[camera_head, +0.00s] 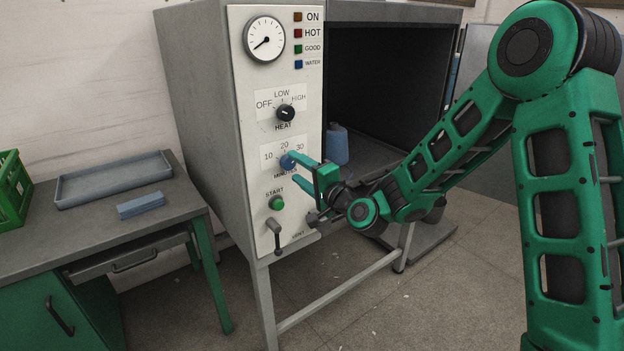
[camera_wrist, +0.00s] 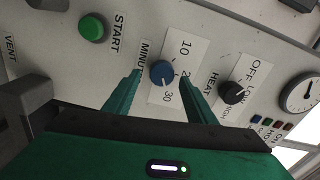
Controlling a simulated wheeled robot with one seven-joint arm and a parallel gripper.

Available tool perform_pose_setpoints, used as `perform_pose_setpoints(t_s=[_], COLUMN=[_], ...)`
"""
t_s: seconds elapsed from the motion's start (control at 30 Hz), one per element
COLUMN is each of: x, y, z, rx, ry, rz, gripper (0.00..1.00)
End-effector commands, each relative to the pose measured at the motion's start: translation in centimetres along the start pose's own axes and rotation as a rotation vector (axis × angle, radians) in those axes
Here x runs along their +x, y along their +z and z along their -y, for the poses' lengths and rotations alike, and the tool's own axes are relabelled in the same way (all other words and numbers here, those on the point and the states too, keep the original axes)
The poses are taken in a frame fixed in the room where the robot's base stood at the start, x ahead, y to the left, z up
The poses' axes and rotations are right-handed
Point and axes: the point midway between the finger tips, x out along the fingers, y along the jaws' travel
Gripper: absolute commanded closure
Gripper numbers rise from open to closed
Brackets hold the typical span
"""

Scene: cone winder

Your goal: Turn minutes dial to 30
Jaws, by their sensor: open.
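The minutes dial (camera_head: 287,162) is a small blue knob on the white control panel, with the marks 10, 20 and 30 around it. In the wrist view the dial (camera_wrist: 162,72) shows between the two fingers, with a clear gap on the side of its 20 mark. I cannot tell for sure which mark its pointer faces. My gripper (camera_head: 292,166) is open at the panel, its teal fingers reaching toward the dial from the right. In the wrist view the fingers of my gripper (camera_wrist: 160,78) stand on either side of the dial, and contact is not visible.
The black heat knob (camera_head: 285,113) sits above, and the green start button (camera_head: 276,203) and vent lever (camera_head: 275,238) below. A round gauge (camera_head: 264,39) is at the top. A blue cone (camera_head: 336,145) stands in the open chamber at right. A table (camera_head: 110,235) is at left.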

Motion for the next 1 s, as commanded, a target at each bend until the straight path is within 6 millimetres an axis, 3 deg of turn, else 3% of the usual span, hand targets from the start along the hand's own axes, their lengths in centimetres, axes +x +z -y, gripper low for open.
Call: perform_pose_setpoints(t_s=[0.2,0.5,1.0], x=[-3.7,-7.1,-8.1], y=[-0.2,-0.3,-0.3], z=[-0.2,-0.3,-0.1], rx=[0.002,0.002,0.000], ry=[0.005,0.005,0.002], rz=[-0.004,-0.004,-0.003], gripper=[0.49,0.49,0.49])
